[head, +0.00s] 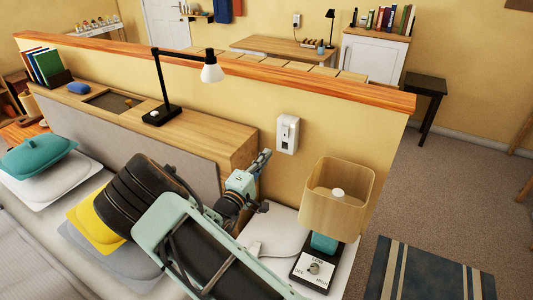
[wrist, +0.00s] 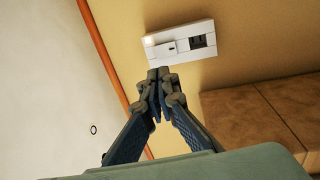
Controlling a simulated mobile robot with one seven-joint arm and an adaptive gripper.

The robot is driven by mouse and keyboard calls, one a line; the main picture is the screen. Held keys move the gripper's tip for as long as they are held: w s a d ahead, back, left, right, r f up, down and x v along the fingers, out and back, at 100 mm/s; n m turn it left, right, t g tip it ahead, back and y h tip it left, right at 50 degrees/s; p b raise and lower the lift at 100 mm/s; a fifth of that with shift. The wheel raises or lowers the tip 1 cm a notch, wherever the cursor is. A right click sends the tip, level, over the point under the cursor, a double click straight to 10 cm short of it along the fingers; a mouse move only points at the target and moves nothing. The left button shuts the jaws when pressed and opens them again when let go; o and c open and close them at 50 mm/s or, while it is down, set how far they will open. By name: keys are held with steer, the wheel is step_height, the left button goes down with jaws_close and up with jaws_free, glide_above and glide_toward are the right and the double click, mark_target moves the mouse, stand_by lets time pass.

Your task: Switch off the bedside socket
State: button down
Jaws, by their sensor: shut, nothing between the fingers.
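The bedside socket (head: 287,134) is a white plate on the yellow half-wall, right of the wooden headboard shelf. In the wrist view the socket (wrist: 180,42) lies tilted, with a dark recessed part at its right, a small dark mark near the middle and a bright spot at its left end. My gripper (head: 265,155) is shut and empty, just left of and below the socket in the head view. In the wrist view my gripper's fingertips (wrist: 158,75) point at the socket's lower edge. I cannot tell whether they touch. The switch position is too small to read.
A wooden-shaded lamp (head: 337,200) stands right of my gripper, with a LOW/OFF/HIGH dial box (head: 314,268) in front. A black desk lamp (head: 163,115) stands on the headboard shelf (head: 205,140). Carpet at right is partly clear.

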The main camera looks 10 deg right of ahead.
mark_target(285, 129)
steer(key=p+x, duration=0.2)
steer(key=x, duration=0.9)
steer(key=shift+w+r, duration=0.1)
steer(key=shift+w+d, duration=0.1)
steer(key=shift+d, duration=0.05)
steer(key=shift+w+d+b, duration=0.1)
steer(key=shift+w+b, duration=0.1)
steer(key=shift+b, duration=0.6)
steer(key=shift+r+p, duration=0.15)
steer(key=shift+p, duration=0.15)
steer(key=shift+s, duration=0.2)
